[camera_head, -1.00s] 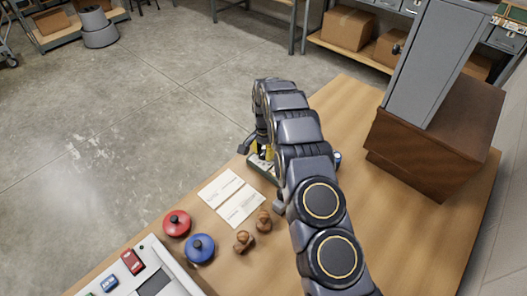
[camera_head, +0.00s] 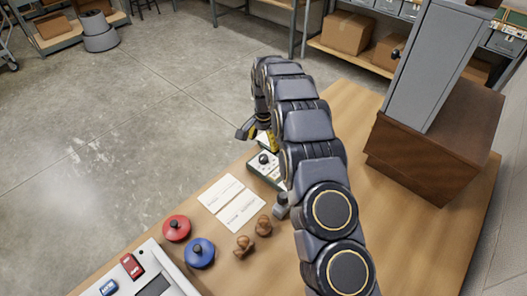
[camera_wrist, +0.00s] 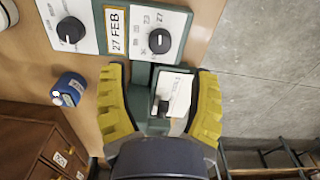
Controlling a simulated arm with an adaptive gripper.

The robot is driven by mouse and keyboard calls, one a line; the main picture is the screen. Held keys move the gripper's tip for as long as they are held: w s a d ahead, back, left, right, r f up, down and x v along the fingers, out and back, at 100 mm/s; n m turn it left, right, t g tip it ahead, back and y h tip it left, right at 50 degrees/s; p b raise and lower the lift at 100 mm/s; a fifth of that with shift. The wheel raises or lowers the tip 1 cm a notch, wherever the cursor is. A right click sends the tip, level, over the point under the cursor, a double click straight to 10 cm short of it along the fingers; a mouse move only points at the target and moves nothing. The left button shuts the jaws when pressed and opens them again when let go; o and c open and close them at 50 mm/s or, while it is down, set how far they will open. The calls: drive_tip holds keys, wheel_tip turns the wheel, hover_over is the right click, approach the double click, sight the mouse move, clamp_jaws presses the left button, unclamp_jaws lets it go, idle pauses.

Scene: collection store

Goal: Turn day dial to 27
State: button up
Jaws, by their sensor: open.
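A white panel with two black dials shows at the top of the wrist view. The right dial (camera_wrist: 160,40) has small numbers around it, 27 among them; I cannot make out its exact setting. The left dial (camera_wrist: 71,30) is partly ringed by marks. A yellow-framed card (camera_wrist: 116,30) between them reads 27 FEB. In the head view the device (camera_head: 264,166) stands near the table's far left edge, partly hidden by my arm. My gripper (camera_wrist: 160,98) is open, with yellow-padded fingers apart and nothing clearly held, just below the right dial in the wrist view.
A green part with a white label (camera_wrist: 178,92) shows between my fingers. A grey cabinet (camera_head: 432,65) stands right.

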sight(264, 157)
wheel_tip(264, 157, up, 5)
idle(0.3)
wheel_tip(264, 157, down, 2)
drive_tip(key=n, duration=0.5)
drive_tip(key=shift+n, duration=0.4)
wheel_tip(264, 157, down, 2)
drive_tip(key=n, duration=0.6)
drive_tip(key=shift+f+n, duration=0.3)
drive_tip(key=shift+f, duration=0.15)
wheel_tip(264, 157, down, 7)
drive_tip(key=shift+f, duration=0.1)
clamp_jaws()
